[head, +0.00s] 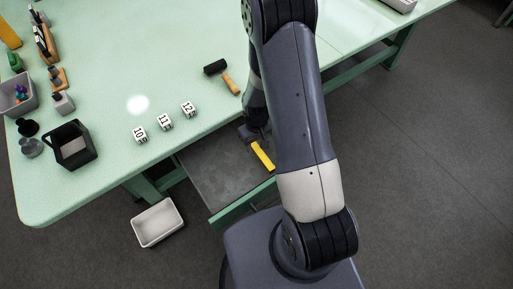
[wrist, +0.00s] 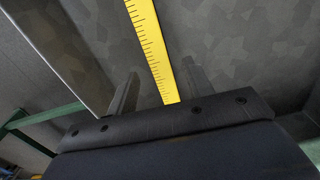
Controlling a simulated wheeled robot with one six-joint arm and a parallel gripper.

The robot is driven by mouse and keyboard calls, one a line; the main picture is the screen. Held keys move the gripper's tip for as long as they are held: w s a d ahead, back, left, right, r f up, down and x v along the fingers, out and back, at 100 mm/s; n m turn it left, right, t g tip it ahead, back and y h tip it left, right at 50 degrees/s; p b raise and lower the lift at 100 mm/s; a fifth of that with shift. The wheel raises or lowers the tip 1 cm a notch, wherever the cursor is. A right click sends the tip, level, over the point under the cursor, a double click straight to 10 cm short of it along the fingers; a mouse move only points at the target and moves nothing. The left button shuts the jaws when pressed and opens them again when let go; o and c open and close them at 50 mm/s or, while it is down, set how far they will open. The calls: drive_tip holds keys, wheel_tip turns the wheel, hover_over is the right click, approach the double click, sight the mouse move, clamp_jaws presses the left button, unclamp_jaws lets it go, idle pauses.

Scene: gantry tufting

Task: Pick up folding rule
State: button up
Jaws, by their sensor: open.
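The folding rule (head: 263,156) is a yellow strip lying on the grey surface of an open drawer below the table edge. In the wrist view, the yellow rule (wrist: 152,45) with black marks runs from the top edge down between the two fingers. My gripper (wrist: 157,85) is open, with one finger on each side of the rule and a gap on both sides. Whether the fingers reach down to the drawer floor is unclear. In the head view, my arm hides most of the gripper beside the rule's far end.
The green table (head: 90,185) holds a mallet (head: 222,77), number blocks (head: 164,122) and a black open box (head: 70,145). The drawer (head: 215,180) has a green front edge. A white bin (head: 158,222) stands on the floor to the left.

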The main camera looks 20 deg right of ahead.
sight(257, 149)
drive_tip(key=shift+f, duration=1.25)
drive_tip(key=shift+c, duration=0.6)
clamp_jaws()
drive_tip(key=shift+r, duration=0.2)
